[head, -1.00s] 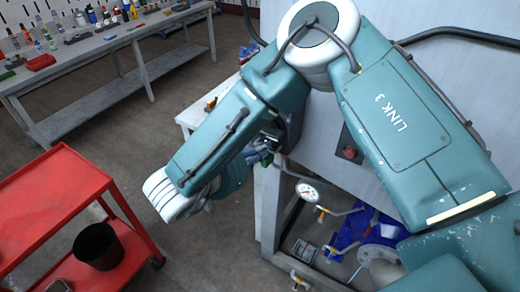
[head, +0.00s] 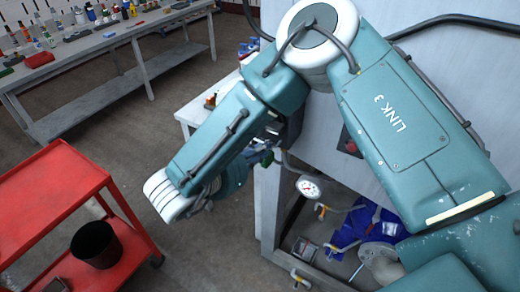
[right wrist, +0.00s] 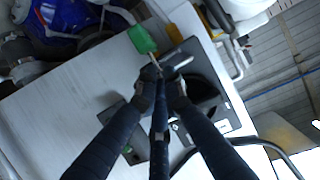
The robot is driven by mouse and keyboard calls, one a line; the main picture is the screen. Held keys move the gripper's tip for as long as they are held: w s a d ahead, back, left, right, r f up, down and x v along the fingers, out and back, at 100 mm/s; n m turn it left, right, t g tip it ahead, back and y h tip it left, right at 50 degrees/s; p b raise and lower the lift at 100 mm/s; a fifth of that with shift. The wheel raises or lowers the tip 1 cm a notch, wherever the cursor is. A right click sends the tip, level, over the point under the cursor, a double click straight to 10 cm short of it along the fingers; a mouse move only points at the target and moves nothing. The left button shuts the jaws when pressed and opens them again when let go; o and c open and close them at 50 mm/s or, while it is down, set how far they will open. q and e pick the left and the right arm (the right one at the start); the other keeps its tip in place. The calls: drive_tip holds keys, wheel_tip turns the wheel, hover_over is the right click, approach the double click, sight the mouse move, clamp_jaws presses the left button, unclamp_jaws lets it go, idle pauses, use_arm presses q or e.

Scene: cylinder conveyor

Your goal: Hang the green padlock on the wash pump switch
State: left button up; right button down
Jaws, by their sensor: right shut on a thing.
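In the right wrist view, the green padlock (right wrist: 141,38) hangs just beyond the fingertips of my right gripper (right wrist: 160,82). The gripper's dark fingers are shut together on it, near its thin metal shackle. The fingers are in front of a dark panel (right wrist: 222,93) on a pale cabinet face; the fingers cover much of it. I cannot tell whether the shackle touches the panel. In the head view, my forearm hides most of the gripper, and a bit of green (head: 267,158) shows beside it. I cannot make out which part is the wash pump switch. My left gripper is out of view.
A red switch (head: 350,146) sits on the pale cabinet side (head: 327,115). A pressure gauge (head: 308,188) and valves stand by the cabinet's lower frame. A red cart (head: 50,190) with a black bin (head: 96,244) is at left. Open floor lies between.

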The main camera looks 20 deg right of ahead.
drive_tip(key=shift+f, duration=0.3)
